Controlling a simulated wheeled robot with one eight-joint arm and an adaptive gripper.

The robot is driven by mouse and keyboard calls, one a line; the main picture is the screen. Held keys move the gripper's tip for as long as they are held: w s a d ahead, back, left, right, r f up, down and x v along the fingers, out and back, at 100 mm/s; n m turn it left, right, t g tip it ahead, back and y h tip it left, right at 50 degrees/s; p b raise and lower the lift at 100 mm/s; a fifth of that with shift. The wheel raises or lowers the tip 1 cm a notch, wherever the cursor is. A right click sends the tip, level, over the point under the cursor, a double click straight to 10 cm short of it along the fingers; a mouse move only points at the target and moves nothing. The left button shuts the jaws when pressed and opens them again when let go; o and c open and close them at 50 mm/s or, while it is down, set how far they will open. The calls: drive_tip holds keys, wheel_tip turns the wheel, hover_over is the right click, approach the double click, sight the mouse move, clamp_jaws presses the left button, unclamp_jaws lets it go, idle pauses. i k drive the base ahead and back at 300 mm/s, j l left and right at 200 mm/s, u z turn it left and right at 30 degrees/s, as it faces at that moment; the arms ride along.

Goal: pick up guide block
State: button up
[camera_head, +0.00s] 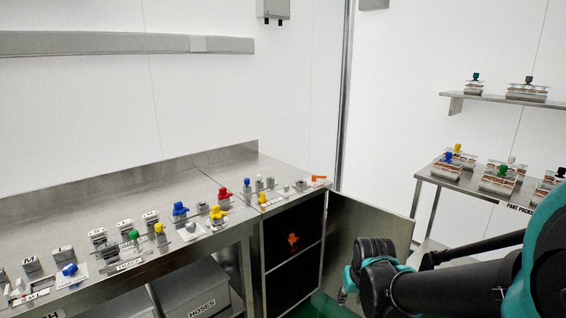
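I cannot tell for sure which object is the guide block. Several small grey metal blocks with dark marks, such as one marked M (32,264), stand on the left part of the steel bench (110,192). An orange part (292,239) sits inside the open cabinet under the bench's right end. My gripper (344,294) is low in front of the open cabinet door, apart from the bench. It is mostly hidden behind my black wrist, so its opening does not show. I see nothing held in it.
The cabinet door (366,240) stands open to the right. Colored fittings, including a blue one (180,209) and a red one (224,193), line the bench front. A bin marked HOSES (203,297) is underneath. A side table (432,180) and shelf (500,98) hold packed parts.

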sight(108, 249)
drive_tip(key=u, duration=1.65)
